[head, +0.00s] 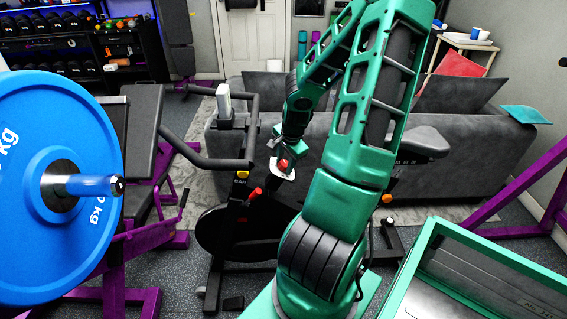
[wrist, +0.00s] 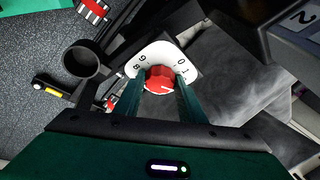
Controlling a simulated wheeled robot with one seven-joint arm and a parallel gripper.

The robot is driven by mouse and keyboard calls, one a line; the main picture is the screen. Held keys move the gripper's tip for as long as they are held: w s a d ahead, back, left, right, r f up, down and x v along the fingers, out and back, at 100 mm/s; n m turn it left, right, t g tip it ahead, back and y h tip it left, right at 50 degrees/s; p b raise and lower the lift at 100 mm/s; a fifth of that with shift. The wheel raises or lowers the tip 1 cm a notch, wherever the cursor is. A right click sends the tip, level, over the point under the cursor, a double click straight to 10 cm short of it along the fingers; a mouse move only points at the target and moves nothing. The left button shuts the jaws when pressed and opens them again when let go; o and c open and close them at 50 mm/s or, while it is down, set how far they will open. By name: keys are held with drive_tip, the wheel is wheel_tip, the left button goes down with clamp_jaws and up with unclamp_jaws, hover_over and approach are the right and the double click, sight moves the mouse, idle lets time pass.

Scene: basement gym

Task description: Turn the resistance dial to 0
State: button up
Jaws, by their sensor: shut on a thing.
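The resistance dial is a red knob (wrist: 158,76) on a white plate (wrist: 151,52) with black numbers; 8, 9, 0 and 1 show in the wrist view. My gripper (wrist: 158,88) has its two green fingers on either side of the knob and is shut on it. A pale mark shows on the knob's near right side; I cannot tell exactly which number it points to. The fingers and palm hide the near part of the plate. In the head view, the red dial (head: 283,165) sits at my gripper's tip on the exercise bike (head: 237,215).
A barbell with a blue plate (head: 35,190) stands at the left. A grey sofa (head: 390,195) is behind the bike. A second red knob (head: 255,194) sits lower on the bike frame. The bike's handlebar (head: 205,163) reaches left of my gripper. A green-framed box (head: 470,270) is at the front right.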

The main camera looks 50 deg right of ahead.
drive_tip(key=shift+w+a+r+n, duration=0.1)
drive_tip(key=shift+w+a+n, duration=0.2)
drive_tip(key=shift+n, duration=0.2)
idle(0.4)
drive_tip(key=o, duration=1)
drive_tip(key=shift+s, duration=0.1)
drive_tip(key=shift+o, duration=0.2)
drive_tip(key=shift+s, duration=0.1)
drive_tip(key=shift+s+d, duration=0.1)
drive_tip(key=shift+d, duration=0.05)
drive_tip(key=shift+s+r, duration=0.15)
drive_tip(key=shift+r, duration=0.35)
drive_tip(key=v, duration=0.9)
drive_tip(key=shift+r, duration=0.2)
drive_tip(key=shift+s, duration=0.1)
